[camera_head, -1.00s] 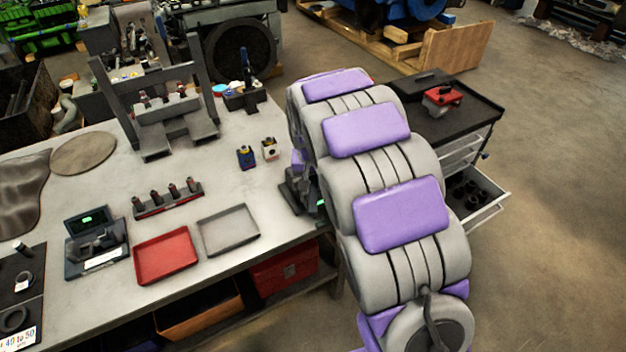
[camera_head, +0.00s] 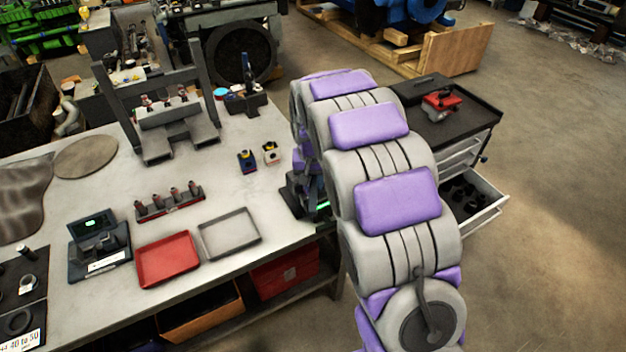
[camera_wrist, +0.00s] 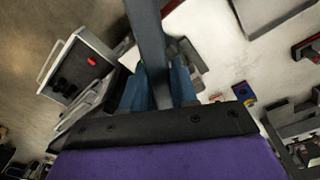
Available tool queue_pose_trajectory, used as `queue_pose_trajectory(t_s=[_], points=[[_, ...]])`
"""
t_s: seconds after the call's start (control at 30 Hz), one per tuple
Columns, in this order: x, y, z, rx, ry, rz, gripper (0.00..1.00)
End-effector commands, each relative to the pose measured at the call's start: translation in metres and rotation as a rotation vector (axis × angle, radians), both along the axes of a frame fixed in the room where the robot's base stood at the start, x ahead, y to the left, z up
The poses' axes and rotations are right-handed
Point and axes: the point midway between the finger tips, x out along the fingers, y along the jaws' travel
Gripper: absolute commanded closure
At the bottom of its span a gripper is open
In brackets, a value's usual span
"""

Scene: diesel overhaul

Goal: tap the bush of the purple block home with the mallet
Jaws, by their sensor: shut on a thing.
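The purple block (camera_head: 247,161), dark blue-purple with a yellow part on top, stands on the bench left of my arm. It also shows in the wrist view (camera_wrist: 244,93), right of my gripper. My gripper (camera_wrist: 158,88) is shut on a long dark grey bar (camera_wrist: 149,35), which looks like the mallet's handle and runs up out of the picture. The mallet's head is not clearly visible. The gripper and block are apart. In the head view my arm mostly hides the gripper. The bush's seating is too small to tell.
A pale block with a yellow part (camera_head: 270,153) stands beside the purple one. A red tray (camera_head: 168,259), grey tray (camera_head: 229,234) and rack of several dark pieces (camera_head: 170,203) lie nearer. A grey press-like frame (camera_head: 176,130) stands behind. A drawer cabinet (camera_head: 470,150) is at right.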

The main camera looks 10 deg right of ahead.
Motion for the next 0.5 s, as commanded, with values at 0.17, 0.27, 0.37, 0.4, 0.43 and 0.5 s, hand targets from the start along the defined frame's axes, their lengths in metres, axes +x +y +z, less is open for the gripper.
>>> queue_pose_trajectory(t_s=[0.17,0.27,0.37,0.4,0.43,0.5], points=[[-0.001,0.000,-0.042,-0.001,0.007,0.000,1.00],[-0.001,0.000,-0.066,-0.001,0.007,0.000,1.00],[0.001,0.000,-0.059,0.000,0.003,0.000,1.00],[0.001,0.000,-0.059,0.000,0.003,0.000,1.00],[0.001,0.000,-0.059,0.000,0.002,0.000,1.00],[0.002,0.000,-0.058,0.000,0.002,0.000,1.00]])
